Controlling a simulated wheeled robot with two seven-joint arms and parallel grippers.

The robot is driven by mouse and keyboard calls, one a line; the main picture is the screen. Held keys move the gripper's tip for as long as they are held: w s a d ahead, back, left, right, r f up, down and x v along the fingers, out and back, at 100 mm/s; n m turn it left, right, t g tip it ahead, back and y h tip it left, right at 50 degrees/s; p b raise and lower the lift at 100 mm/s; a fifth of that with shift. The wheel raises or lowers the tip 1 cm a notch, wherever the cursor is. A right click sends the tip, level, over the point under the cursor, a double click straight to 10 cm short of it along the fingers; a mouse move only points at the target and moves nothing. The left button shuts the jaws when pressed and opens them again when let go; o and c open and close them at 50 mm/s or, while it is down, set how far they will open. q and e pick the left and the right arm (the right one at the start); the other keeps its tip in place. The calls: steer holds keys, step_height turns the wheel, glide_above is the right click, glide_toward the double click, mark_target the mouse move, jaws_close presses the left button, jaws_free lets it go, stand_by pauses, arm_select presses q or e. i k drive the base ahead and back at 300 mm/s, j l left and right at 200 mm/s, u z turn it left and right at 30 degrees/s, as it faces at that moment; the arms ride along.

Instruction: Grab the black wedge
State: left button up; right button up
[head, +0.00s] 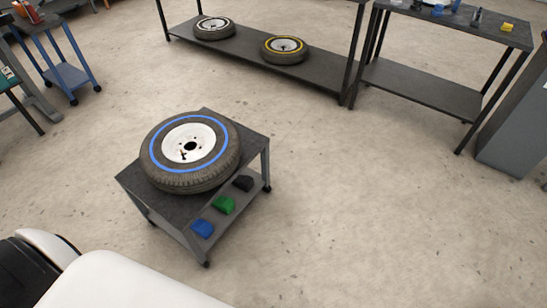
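The black wedge (243,183) lies on the lower shelf of a small dark wheeled cart (134,179). It is at the right end of a row of wedges along the shelf's near side. A green wedge (224,205) is beside it, and a blue wedge (202,228) is at the left end of the row. A tire with a blue ring (170,180) lies flat on the cart's top, above the wedges. Neither of my grippers shows in the head view.
A long shelf (325,78) at the back holds a white-ringed tire (214,35) and a yellow-ringed tire (270,53). A dark table (460,22) with small items and a grey cabinet (515,135) stand right. The floor (370,210) right of the cart is clear.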

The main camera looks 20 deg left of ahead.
mark_target(245, 183)
steer(key=i+l+u, duration=0.1)
steer(key=i+u, duration=0.2)
steer(key=i, duration=0.25)
steer(key=i+l+u, duration=0.25)
steer(key=i, duration=0.25)
steer(key=i+l+u, duration=0.3)
steer(key=i, duration=0.2)
